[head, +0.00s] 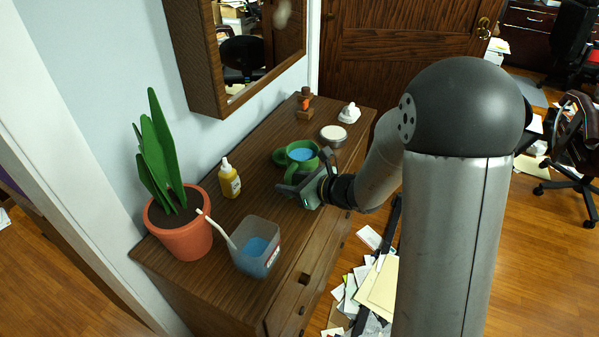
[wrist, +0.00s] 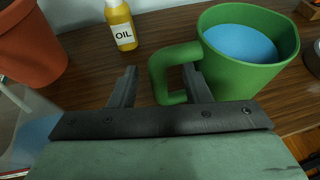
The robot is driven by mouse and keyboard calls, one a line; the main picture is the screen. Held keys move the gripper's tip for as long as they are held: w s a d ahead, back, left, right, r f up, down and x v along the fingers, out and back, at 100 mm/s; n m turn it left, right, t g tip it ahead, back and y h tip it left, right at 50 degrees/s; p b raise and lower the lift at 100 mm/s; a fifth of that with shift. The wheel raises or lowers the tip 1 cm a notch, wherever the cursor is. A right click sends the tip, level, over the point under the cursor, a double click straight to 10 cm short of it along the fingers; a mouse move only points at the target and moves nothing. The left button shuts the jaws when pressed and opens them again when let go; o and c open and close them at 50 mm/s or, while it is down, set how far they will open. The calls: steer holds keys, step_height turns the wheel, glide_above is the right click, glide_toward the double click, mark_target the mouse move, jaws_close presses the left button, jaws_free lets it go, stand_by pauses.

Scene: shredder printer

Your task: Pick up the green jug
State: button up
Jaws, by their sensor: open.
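The green jug (head: 288,161) stands upright on the dresser top with blue liquid inside. It also shows at the upper right of the wrist view (wrist: 247,72), with its handle (wrist: 160,75) pointing left. My gripper (head: 305,173) is at the jug's near side, low over the dresser. In the wrist view my gripper (wrist: 160,80) is open, with one finger left of the handle and the other at the handle's loop. The handle lies between the fingers. Whether either finger touches it, I cannot tell.
On the dresser (head: 200,277) are a yellow oil bottle (head: 229,178), a potted plant (head: 182,235), a clear container with blue liquid (head: 256,248), a round white-topped tin (head: 333,135), a white object (head: 349,112) and a brown figure (head: 304,104). A mirror (head: 262,35) hangs behind.

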steer(key=x, duration=0.3)
steer(key=shift+a+f, duration=0.15)
steer(key=shift+a, duration=0.05)
steer(key=shift+c, duration=0.3)
jaws_close()
steer(key=shift+r, duration=0.3)
